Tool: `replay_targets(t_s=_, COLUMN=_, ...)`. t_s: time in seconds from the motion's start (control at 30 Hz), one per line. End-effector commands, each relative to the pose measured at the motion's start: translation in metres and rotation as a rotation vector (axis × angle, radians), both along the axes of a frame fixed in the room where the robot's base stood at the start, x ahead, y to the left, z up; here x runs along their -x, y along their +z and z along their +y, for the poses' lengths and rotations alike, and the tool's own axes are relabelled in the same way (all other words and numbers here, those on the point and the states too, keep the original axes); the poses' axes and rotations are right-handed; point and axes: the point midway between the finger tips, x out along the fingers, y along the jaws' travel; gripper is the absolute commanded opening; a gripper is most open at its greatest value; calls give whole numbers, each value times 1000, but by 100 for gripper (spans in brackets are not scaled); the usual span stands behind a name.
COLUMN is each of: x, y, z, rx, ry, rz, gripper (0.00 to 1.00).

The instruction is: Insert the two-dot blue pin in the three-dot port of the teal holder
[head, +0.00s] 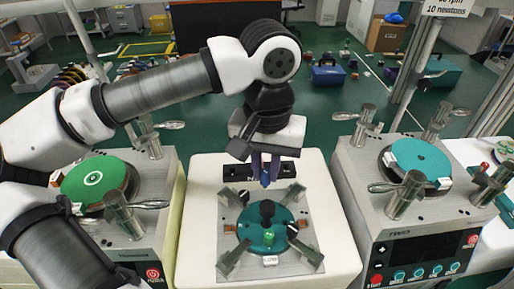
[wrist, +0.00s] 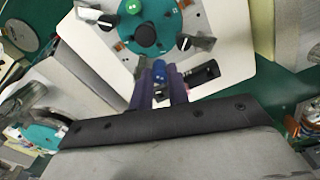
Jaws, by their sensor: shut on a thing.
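My gripper (head: 265,172) points down behind the teal holder in the head view, shut on a blue pin. The blue pin (wrist: 159,71) shows between the fingers in the wrist view; its dots are too small to read. The teal holder (head: 247,241) is a round disc on a square metal plate, apart from the pin. It has a black centre knob (head: 267,211) and a green pin (head: 268,238) standing at its front. In the wrist view the teal holder (wrist: 172,30) lies ahead of the fingers. Its port dots cannot be read.
A black rack (head: 233,172) lies behind the teal holder, close to my gripper. Several metal clamp arms (head: 231,260) ring the holder. Machines with a green disc (head: 75,190) and a teal disc (head: 405,155) flank the white stand (head: 200,215), their lever handles sticking up.

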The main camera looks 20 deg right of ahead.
Motion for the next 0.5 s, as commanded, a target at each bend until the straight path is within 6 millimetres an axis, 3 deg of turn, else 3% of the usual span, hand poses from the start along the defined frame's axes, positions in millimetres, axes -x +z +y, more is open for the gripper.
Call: replay_targets(t_s=0.5, x=-1, y=-7, z=0, rx=-1, ry=3, rz=1, gripper=0)
